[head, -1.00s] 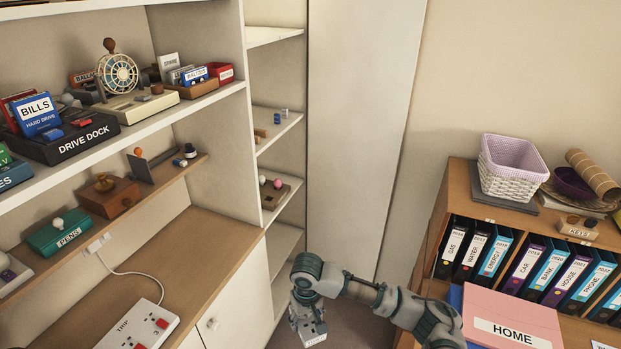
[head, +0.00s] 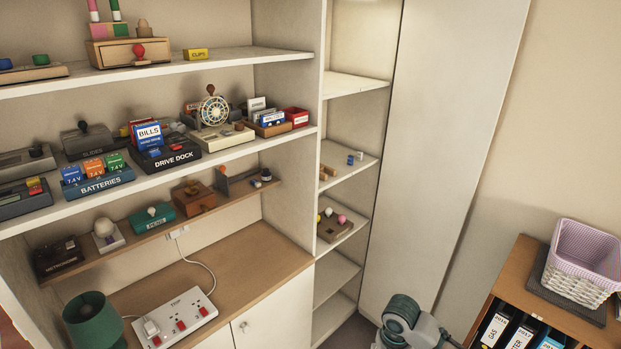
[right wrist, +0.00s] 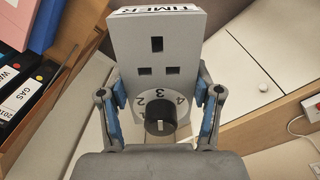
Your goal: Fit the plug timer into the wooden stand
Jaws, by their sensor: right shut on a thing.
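The plug timer (right wrist: 156,72) is a pale grey block with three dark socket slots, a numbered dial with a black knob, and a TIMER label on its far edge. My right gripper (right wrist: 160,95) is shut on it, with a blue-padded finger on each side. In the head view only part of my right arm shows at the bottom edge; gripper and timer are out of that picture. My left gripper is not in view.
A power strip (head: 175,322) with red switches lies on the wooden desk (head: 240,262), beside a green lamp (head: 92,322). Loaded shelves rise behind it. A low bookcase (head: 515,275) with binders and a basket (head: 583,262) stands at the right. Much of the desk top is bare.

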